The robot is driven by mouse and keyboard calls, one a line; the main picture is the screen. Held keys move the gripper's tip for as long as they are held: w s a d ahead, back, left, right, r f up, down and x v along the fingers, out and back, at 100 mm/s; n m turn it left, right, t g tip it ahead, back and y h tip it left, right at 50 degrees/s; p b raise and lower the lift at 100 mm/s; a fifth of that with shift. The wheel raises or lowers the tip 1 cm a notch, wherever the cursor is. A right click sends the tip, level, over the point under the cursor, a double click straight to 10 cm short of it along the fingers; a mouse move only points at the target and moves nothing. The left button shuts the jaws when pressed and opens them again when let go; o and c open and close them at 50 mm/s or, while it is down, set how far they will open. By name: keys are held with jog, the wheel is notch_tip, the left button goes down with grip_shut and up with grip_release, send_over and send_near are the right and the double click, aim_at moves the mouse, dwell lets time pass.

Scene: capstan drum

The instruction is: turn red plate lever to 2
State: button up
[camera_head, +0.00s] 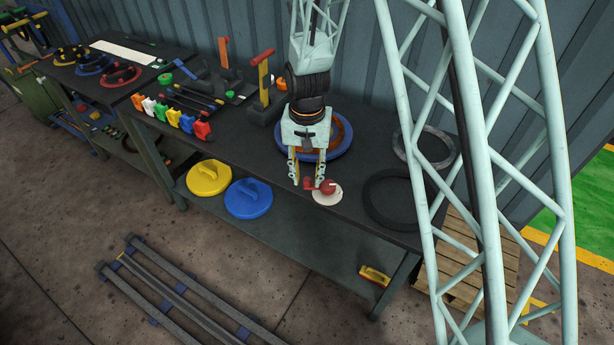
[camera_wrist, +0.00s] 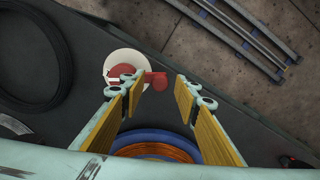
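The red plate lever (camera_head: 327,187) is a red hub with a short arm on a round white plate (camera_head: 328,198) at the table's front edge. In the wrist view, the red lever (camera_wrist: 158,80) points right from the white plate (camera_wrist: 115,61). My gripper (camera_head: 308,180) is open and points down at the lever. In the wrist view, the lever's end shows between the fingertips of my gripper (camera_wrist: 160,86), apart from the right finger. The left finger covers part of the hub; I cannot tell whether it touches. No numbers on the plate are readable.
A blue ring with an orange-brown inside (camera_head: 340,143) lies behind my gripper. A black ring (camera_head: 372,205) and a grey ring (camera_head: 400,150) lie to the right. Coloured clips (camera_head: 186,122) and upright levers (camera_head: 264,80) stand left. Yellow (camera_head: 209,178) and blue discs (camera_head: 248,199) sit on the lower shelf.

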grip_shut()
